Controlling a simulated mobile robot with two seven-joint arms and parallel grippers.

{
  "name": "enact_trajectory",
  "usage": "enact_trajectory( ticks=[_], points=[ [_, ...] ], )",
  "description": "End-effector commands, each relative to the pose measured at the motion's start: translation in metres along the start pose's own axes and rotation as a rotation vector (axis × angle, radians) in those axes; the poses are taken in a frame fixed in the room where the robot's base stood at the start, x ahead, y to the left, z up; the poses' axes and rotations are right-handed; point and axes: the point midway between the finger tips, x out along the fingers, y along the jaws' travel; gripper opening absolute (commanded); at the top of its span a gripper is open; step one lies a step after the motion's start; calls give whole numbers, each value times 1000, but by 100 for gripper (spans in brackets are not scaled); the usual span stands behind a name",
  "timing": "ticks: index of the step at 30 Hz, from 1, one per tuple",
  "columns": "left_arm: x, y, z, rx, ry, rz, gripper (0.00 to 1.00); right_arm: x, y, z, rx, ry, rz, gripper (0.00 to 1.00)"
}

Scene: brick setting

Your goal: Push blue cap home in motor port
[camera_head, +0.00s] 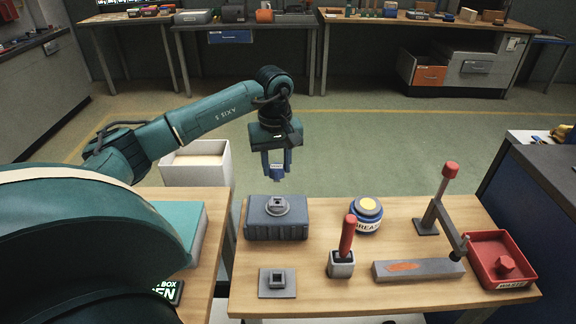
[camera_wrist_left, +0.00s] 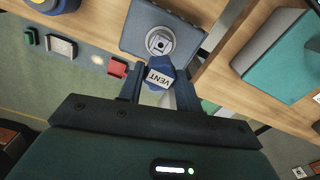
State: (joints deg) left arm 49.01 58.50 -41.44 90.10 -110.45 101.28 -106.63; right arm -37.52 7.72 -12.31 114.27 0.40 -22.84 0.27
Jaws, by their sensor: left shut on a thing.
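My left gripper (camera_head: 276,163) is shut on the blue cap (camera_head: 277,173), holding it in the air beyond the table's back edge. In the left wrist view the cap (camera_wrist_left: 159,76) shows a white label reading VENT between the fingers (camera_wrist_left: 155,84). The motor (camera_head: 276,228) is a ribbed blue-grey block at the table's back left. Its round port (camera_head: 277,205) with a square centre is on top, below the cap in the head view and apart from it. The port (camera_wrist_left: 160,41) also shows in the wrist view, just above the cap. My right gripper is not in view.
A grey square socket plate (camera_head: 277,282) lies in front of the motor. A grease tin (camera_head: 366,214), a red-handled tool (camera_head: 346,245) in a holder, a lever stand (camera_head: 437,212), a grey bar (camera_head: 418,270) and a red tray (camera_head: 501,260) stand to the right. A white bin (camera_head: 198,160) stands behind left.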

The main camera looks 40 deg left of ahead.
Motion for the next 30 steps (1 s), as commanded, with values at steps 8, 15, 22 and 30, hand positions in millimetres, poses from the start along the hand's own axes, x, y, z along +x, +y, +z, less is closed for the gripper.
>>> enact_trajectory(
  ticks=[8, 15, 22, 30],
  points=[
    [0, 0, 0, 0, 0, 0, 12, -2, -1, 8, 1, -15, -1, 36],
    [11, 0, 0, 0, 1, -1, 12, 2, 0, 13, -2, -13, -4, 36],
    [36, 0, 0, 0, 0, -2, 12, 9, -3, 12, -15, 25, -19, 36],
    [58, 0, 0, 0, 1, -1, 12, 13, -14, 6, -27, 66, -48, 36]
  ],
)
